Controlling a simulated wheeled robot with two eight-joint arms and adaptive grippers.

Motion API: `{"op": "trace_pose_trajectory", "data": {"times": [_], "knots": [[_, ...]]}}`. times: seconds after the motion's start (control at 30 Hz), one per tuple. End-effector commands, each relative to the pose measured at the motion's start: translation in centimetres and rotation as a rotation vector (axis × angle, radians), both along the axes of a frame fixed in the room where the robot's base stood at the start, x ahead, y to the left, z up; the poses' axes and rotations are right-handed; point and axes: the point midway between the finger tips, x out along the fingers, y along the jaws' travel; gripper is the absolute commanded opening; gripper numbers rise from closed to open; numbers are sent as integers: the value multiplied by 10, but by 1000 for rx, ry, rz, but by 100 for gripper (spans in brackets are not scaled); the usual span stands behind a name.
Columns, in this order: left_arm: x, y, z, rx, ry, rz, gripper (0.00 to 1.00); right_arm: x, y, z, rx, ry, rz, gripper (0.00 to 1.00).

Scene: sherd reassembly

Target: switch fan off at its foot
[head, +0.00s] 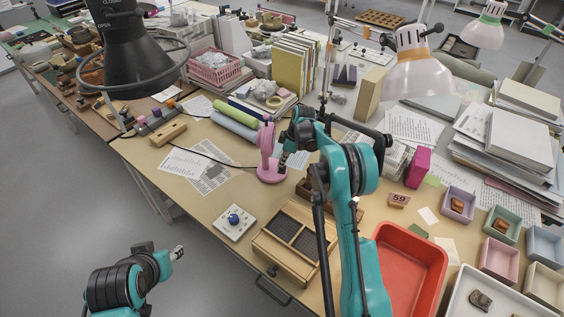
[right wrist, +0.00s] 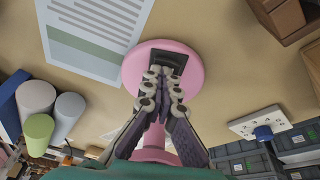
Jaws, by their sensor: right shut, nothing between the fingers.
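The pink fan (head: 266,140) stands upright on the table, left of my right arm in the head view. Its round pink foot (right wrist: 132,70) fills the upper middle of the right wrist view, with a dark switch (right wrist: 172,60) set in it. My right gripper (right wrist: 160,72) is shut and empty, its fingertips over the foot at the near edge of the switch. I cannot tell whether they touch it. In the head view the right gripper (head: 282,160) is beside the fan. My left arm's end (head: 177,253) is at lower left, off the table; its fingers are unclear.
A control box with a blue knob (head: 235,219), a wooden case (head: 291,243) and a red tray (head: 407,265) lie nearer. Rolled tubes (head: 236,119) lie behind the fan, printed sheets (head: 199,167) to its left. A dark cable crosses the table.

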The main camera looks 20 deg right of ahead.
Motion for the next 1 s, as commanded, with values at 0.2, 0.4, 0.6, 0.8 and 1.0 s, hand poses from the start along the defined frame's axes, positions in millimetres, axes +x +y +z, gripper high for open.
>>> {"op": "trace_pose_trajectory", "data": {"times": [0.2, 0.4, 0.6, 0.8, 1.0], "knots": [[0, 0, -2, 0, 0, 0, 40, -7, 2, -3, -3, 3, 1, 0], [0, 0, -4, 0, 0, 0, 40, -16, 6, -4, -3, 6, 2, 0], [0, 0, -4, 0, 0, 0, 40, -17, 7, -4, -2, 7, 3, 0], [0, 0, -4, 0, 0, 0, 40, -18, 6, -1, -3, 6, 2, 0], [0, 0, -4, 0, 0, 0, 40, -21, -2, 29, -2, 2, 0, 0]]}}
